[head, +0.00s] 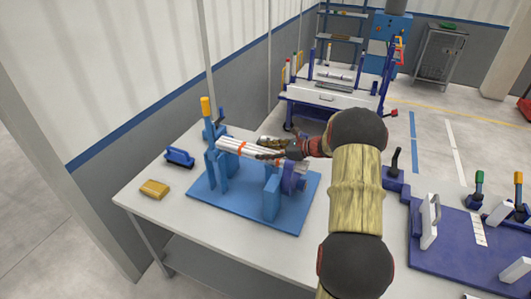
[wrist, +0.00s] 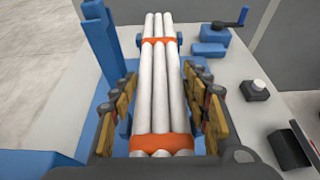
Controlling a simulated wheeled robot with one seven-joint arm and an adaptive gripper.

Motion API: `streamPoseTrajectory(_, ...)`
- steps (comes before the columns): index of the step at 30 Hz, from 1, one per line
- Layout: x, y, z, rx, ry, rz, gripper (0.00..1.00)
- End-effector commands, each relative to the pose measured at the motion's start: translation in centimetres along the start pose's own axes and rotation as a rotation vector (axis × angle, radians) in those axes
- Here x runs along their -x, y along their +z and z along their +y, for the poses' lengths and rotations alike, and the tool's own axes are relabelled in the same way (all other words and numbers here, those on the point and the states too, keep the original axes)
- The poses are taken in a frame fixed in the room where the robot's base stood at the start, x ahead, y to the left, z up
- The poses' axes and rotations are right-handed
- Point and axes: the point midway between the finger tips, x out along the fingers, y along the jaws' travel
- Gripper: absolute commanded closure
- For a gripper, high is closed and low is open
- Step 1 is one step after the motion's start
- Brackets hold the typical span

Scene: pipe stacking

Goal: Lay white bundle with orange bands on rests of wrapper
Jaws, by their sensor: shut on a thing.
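The white bundle with orange bands (head: 236,147) is a set of long white pipes lying level across the blue wrapper (head: 240,208). In the wrist view the bundle (wrist: 160,85) runs lengthwise away from me, with one band near and one far. My gripper (head: 285,150) is shut on the bundle toward its right end; in the wrist view its fingers (wrist: 160,98) flank it on both sides. The wrapper has a base plate, upright posts at left and a lower stand at right. The bundle is over the rests; I cannot tell if it touches them.
A yellow block (head: 154,189) and a blue clamp-like tool (head: 180,157) lie on the table left of the wrapper. A dark blue fixture (head: 465,250) with handles stands at right. A white-topped cart (head: 335,88) stands behind. The table's front left is clear.

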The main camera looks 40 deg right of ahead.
Motion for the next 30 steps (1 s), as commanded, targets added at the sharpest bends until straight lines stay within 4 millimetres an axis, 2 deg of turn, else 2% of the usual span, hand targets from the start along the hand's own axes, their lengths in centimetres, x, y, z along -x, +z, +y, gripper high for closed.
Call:
streamPoseTrajectory(4,-0.1,-0.2,0.0,0.000,0.000,-0.001,0.91)
streamPoseTrajectory(5,-0.1,-0.3,0.0,-0.001,0.001,0.000,0.53)
streamPoseTrajectory(12,-0.1,-0.3,0.0,-0.001,0.000,0.000,0.39)
streamPoseTrajectory(15,-0.1,-0.3,0.0,-0.001,0.001,0.000,0.35)
streamPoseTrajectory(25,0.0,0.1,0.0,0.000,0.000,0.000,0.35)
streamPoseTrajectory(30,2.2,0.1,-0.1,-0.001,-0.003,0.000,0.35)
